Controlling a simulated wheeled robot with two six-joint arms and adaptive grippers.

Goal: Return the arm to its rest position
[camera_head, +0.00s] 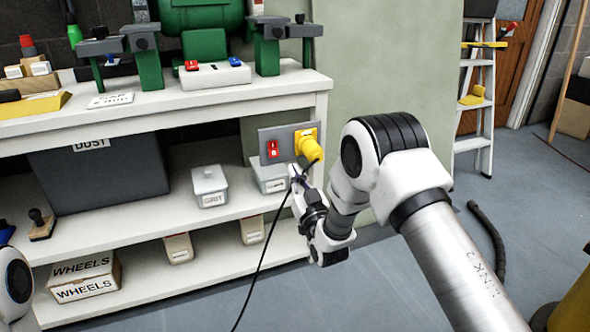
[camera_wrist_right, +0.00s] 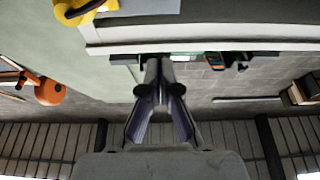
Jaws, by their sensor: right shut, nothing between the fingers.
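My right arm reaches in from the lower right in the head view. Its gripper (camera_head: 297,178) is just below the yellow plug (camera_head: 312,148), in front of the shelf unit's right end. In the right wrist view the fingers (camera_wrist_right: 160,75) come together at their tips, with nothing between them. The plug sits in a yellow socket on a grey panel with a red switch (camera_head: 273,149); part of it also shows at the wrist view's top left (camera_wrist_right: 82,10). A piece of my left arm (camera_head: 15,278) shows at the left edge; its gripper is out of frame.
A black cable (camera_head: 262,262) hangs from the plug, passing close to the gripper. The white bench (camera_head: 180,102) holds a green machine (camera_head: 205,45). Its shelves carry a dark dust bin (camera_head: 100,172) and a grit box (camera_head: 210,187). Floor (camera_head: 400,295) near my right arm is mostly clear.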

